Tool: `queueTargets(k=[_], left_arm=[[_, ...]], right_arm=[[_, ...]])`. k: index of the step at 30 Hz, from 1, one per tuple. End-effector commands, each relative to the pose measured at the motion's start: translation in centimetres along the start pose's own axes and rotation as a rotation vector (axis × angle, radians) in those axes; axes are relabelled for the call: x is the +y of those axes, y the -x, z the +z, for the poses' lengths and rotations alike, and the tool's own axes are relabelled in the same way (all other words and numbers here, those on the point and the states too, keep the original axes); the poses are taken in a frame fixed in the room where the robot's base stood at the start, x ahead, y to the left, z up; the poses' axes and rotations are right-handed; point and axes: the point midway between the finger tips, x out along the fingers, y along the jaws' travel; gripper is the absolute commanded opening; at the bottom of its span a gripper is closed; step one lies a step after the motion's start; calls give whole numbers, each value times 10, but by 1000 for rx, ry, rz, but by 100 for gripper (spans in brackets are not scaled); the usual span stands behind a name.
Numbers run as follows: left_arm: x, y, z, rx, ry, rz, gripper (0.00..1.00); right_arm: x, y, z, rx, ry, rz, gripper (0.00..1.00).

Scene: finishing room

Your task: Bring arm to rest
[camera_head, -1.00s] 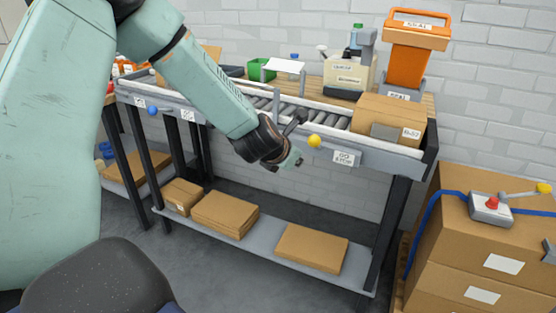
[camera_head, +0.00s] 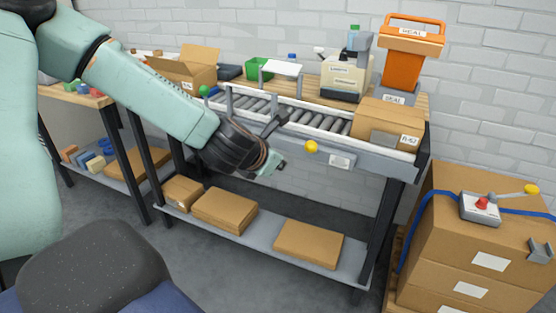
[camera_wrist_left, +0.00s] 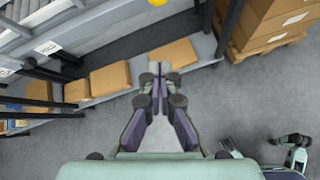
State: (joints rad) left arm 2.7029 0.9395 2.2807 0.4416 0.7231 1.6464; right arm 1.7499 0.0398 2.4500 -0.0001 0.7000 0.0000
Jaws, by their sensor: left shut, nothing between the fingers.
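My left arm comes in from the left in the head view. Its gripper (camera_head: 272,163) hangs in front of the roller conveyor bench, pointing down and right. In the left wrist view the left gripper (camera_wrist_left: 160,72) has its fingers together with nothing between them. Below it are the grey floor and the bench's lower shelf.
The conveyor bench carries a closed carton (camera_head: 385,125), an orange sealing machine (camera_head: 404,68) and an open carton (camera_head: 187,70). Flat cartons (camera_head: 310,244) lie on its lower shelf. Stacked boxes (camera_head: 470,250) stand at the right. The floor in front is clear.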

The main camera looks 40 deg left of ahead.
Motion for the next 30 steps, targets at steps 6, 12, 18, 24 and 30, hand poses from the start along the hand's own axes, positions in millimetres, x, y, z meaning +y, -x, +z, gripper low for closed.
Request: queueTargets(k=[6, 12, 18, 24, 30], left_arm=[[0, 0, 0, 0, 1, 0, 0], [0, 0, 0, 0, -11, 0, 0], [-2, 0, 2, -13, -276, -4, 0], [-20, 4, 4, -49, -837, -19, 0], [-64, -2, -45, -27, -1536, -128, 0]], right_arm=[[0, 0, 0, 0, 0, 0, 40], [0, 0, 0, 0, 0, 0, 40], [0, 0, 0, 0, 0, 0, 40], [0, 0, 0, 0, 0, 0, 40], [0, 0, 0, 0, 0, 0, 40]])
